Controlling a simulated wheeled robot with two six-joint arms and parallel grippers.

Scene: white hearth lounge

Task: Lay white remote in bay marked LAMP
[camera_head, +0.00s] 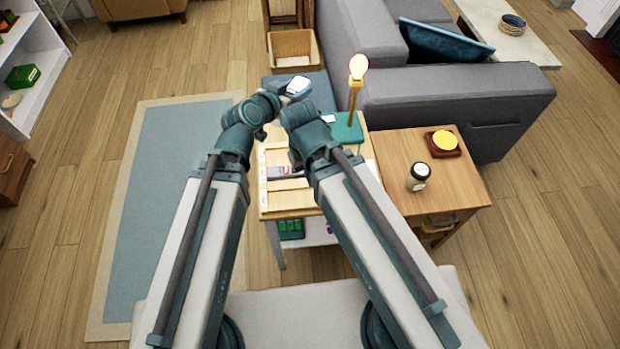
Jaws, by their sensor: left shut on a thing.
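My left gripper (284,91) is out at the far side of the small light-wood table. It is shut on a small white thing (299,87), which looks like the white remote, held over the blue-grey area behind the table. A wooden tray with bays (290,198) lies on the table, with small white labels along its left edge. The label words are too small to read, so I cannot tell which bay is LAMP. A dark grey and red item (286,171) lies in one bay. My right arm covers part of the tray, and its gripper is hidden.
A wooden side table (390,145) on the right holds a jar (418,177) and a yellow round thing (443,141). A grey sofa (455,95) stands behind.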

